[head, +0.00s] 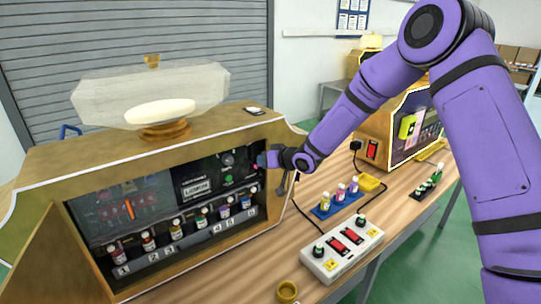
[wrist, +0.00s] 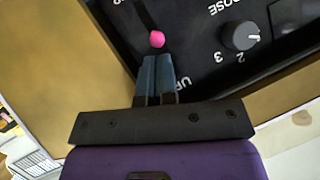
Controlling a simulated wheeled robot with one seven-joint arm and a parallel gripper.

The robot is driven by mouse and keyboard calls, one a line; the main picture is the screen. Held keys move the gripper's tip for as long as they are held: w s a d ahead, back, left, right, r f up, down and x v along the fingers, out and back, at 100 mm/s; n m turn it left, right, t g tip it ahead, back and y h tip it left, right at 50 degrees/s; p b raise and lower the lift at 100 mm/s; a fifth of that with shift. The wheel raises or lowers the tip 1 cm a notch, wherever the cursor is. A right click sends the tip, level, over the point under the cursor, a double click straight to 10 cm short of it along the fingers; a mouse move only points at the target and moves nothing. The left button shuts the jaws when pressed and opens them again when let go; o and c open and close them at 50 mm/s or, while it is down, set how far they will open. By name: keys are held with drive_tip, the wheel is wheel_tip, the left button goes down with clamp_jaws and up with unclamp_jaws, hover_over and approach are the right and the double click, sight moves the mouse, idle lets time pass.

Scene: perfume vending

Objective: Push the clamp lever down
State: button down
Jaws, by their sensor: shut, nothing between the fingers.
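The clamp lever shows in the wrist view as a dark bar with a pink ball knob (wrist: 157,39) on the black panel of the vending machine. My gripper (wrist: 157,62) is shut and empty, its two blue-grey fingertips together right beside the pink knob. I cannot tell whether they touch it. In the head view my gripper (head: 262,159) is at the right end of the machine's front panel, and the lever cannot be made out there.
A dose dial (wrist: 240,36) sits beside the lever. The vending machine (head: 150,285) holds a row of small bottles. A second machine stands behind.

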drive_tip(key=shift+a+f, duration=0.15)
drive_tip(key=shift+f, duration=0.2)
drive_tip(key=shift+f, duration=0.15)
drive_tip(key=shift+f+y, duration=0.15)
drive_tip(key=shift+y, duration=0.15)
drive_tip(key=shift+s+f+t, duration=0.1)
drive_tip(key=shift+f+t, duration=0.2)
drive_tip(key=shift+t, duration=0.3)
drive_tip(key=shift+w+a+f+n+t+y, duration=0.15)
drive_tip(key=shift+f+n+t+y, duration=0.2)
drive_tip(key=shift+f, duration=0.6)
drive_tip(key=shift+w+d+f+n+t+y, duration=0.15)
drive_tip(key=shift+f+y, duration=0.3)
drive_tip(key=shift+f, duration=0.45)
drive_tip(key=shift+a, duration=0.1)
